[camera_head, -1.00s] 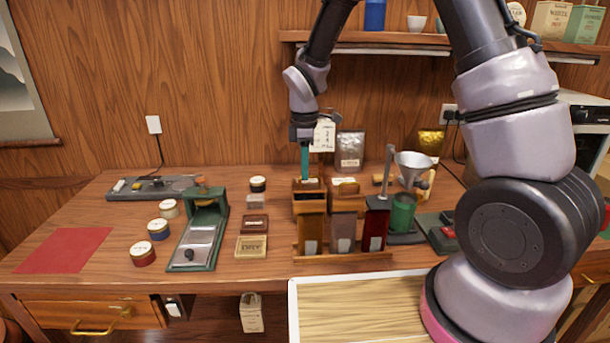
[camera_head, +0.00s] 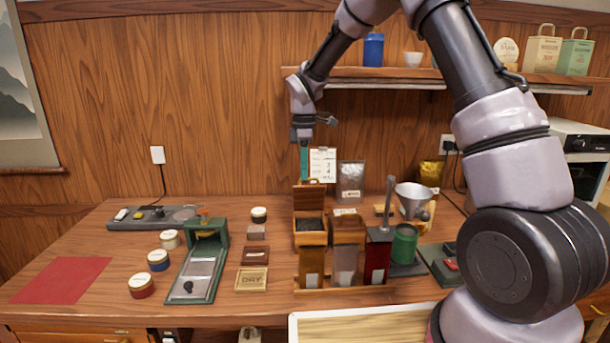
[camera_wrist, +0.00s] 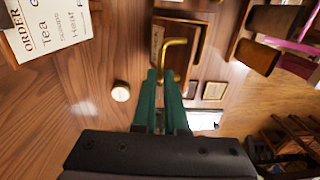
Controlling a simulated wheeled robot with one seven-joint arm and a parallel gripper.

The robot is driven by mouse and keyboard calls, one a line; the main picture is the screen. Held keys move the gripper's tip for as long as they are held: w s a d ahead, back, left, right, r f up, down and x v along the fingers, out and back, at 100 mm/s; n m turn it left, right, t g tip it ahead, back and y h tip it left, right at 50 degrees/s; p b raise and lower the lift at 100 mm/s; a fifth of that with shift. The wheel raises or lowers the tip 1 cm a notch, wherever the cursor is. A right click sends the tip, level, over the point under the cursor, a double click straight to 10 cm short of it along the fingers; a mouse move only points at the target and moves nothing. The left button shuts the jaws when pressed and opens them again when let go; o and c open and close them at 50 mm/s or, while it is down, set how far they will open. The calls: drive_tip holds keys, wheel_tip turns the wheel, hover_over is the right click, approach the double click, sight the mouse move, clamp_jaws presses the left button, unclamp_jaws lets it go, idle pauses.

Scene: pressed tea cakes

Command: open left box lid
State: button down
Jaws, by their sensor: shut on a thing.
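The left box (camera_head: 310,238) is wooden and stands at the back of the table, left of a second wooden box (camera_head: 347,232). Its lid (camera_head: 308,197) is tilted up at the rear, and dark contents show inside. My gripper (camera_head: 304,177), with green fingers, points down at the raised lid's top edge. In the wrist view a curved brass handle (camera_wrist: 177,42) lies on a wooden panel. My gripper's fingertips (camera_wrist: 163,76) are close together at the handle's lower end, shut on it. The exact contact is partly hidden.
Amber, grey-brown and red bins stand in front of the boxes. A funnel (camera_head: 414,196) and green cup (camera_head: 404,243) are at right. A green press (camera_head: 203,250) and several round tins are at left. An order card (camera_head: 322,165) stands behind. The front left holds a red mat (camera_head: 62,281).

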drive_tip(key=shift+d+f, duration=0.15)
drive_tip(key=shift+f, duration=0.7)
drive_tip(key=c, duration=0.9)
unclamp_jaws()
drive_tip(key=shift+c, duration=0.2)
drive_tip(key=shift+w, duration=0.1)
drive_tip(key=shift+r, duration=0.1)
wheel_tip(320, 180, up, 10)
drive_tip(key=shift+r, duration=0.2)
